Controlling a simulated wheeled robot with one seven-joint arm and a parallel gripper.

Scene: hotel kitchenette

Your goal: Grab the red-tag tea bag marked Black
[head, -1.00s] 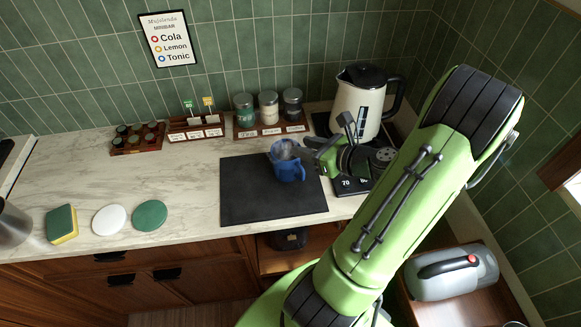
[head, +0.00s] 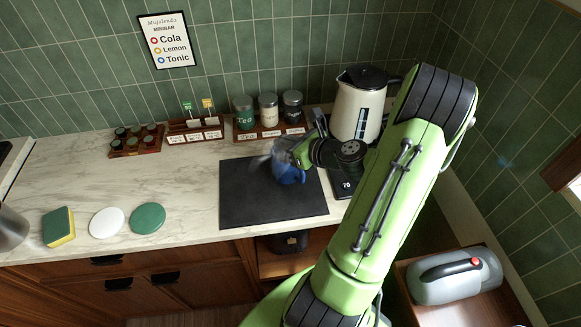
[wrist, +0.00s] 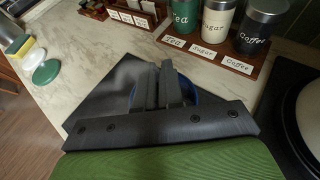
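No red-tag tea bag marked Black can be made out in either view. The tea bag rack (head: 196,134) stands at the back of the counter, with a green tag (head: 187,105) and a yellow tag (head: 207,103) upright in it. A blue mug (head: 290,177) stands on the black mat (head: 245,208), partly hidden by my gripper (head: 268,158). In the wrist view my gripper's dark fingers (wrist: 166,66) lie close together above the mug, with nothing visible between them. The mug's blue rim (wrist: 132,95) shows around them.
Tea, sugar and coffee jars (head: 268,108) stand on a wooden tray behind the mat. A kettle (head: 355,110) is at the back right. A capsule rack (head: 135,140) is left of the tea rack. A sponge (head: 58,227) and two discs lie front left; the counter between is clear.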

